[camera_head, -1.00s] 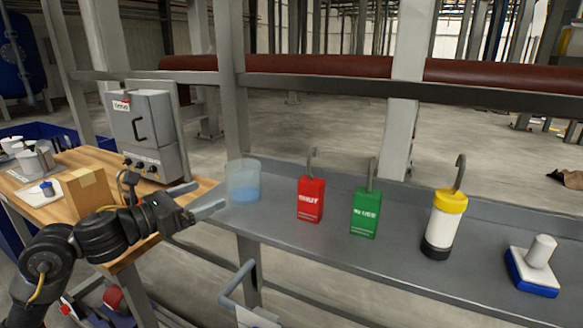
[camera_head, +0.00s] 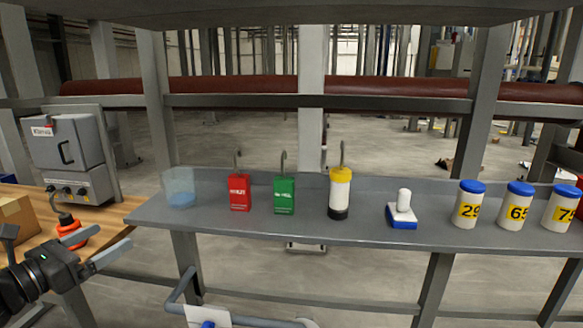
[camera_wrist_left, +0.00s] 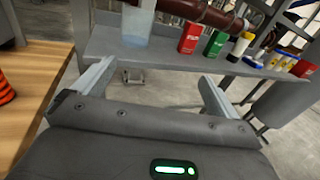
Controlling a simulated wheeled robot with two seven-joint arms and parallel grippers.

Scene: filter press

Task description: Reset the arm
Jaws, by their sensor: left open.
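My left gripper (camera_head: 102,246) is at the lower left of the head view, in front of the wooden table and the left end of the grey shelf. Its two fingers are spread apart with nothing between them. In the left wrist view the open fingers (camera_wrist_left: 154,88) point toward the shelf, with a gap of floor between them. My right gripper does not show in either view.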

